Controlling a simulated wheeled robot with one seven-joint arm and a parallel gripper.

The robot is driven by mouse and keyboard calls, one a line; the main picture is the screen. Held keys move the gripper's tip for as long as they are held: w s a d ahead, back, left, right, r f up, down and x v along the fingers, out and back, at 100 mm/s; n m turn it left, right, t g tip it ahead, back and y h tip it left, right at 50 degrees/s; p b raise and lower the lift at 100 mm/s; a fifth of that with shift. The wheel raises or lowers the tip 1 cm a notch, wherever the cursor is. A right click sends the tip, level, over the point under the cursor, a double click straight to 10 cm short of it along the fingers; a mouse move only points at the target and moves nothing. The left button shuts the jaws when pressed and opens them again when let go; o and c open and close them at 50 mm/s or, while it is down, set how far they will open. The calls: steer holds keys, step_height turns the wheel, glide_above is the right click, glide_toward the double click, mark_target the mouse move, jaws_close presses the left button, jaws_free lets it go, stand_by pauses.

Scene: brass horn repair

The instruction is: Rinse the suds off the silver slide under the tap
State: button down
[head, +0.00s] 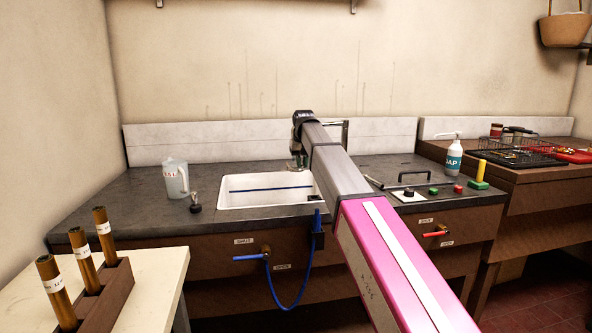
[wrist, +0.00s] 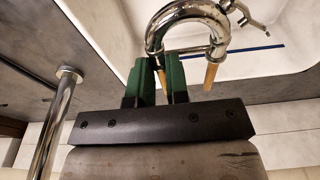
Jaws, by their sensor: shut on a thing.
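In the wrist view my gripper (wrist: 160,65) has green finger pads shut on the silver slide (wrist: 190,12), at the near side of its U bend and cross brace. The slide's two brass-coloured legs point away from the bend. I cannot make out suds on it. The slide is over the white sink (wrist: 285,75), which has a blue line on its wall. A chrome pipe with a round end (wrist: 68,72), probably the tap, stands left of my gripper, apart from the slide; no water shows. In the head view my gripper (head: 298,162) is above the sink (head: 240,201).
A blue lever (head: 250,257) and red lever (head: 436,234) sit on the cabinet front by SHUT and OPEN labels. A blue hose (head: 290,305) hangs there. A jug (head: 175,179) stands left of the sink, a soap bottle (head: 454,158) right. Brass tubes (head: 82,254) stand in a near rack.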

steer(key=shift+s, duration=0.1)
steer(key=s+d, duration=0.2)
steer(key=d, duration=0.5)
steer(key=shift+s+d, duration=0.15)
steer(key=shift+d, duration=0.15)
stand_by(0.6)
stand_by(1.2)
steer(key=s+d+r, duration=0.1)
steer(key=d+r, duration=0.3)
steer(key=shift+s+d, duration=0.25)
steer(key=shift+d, duration=0.1)
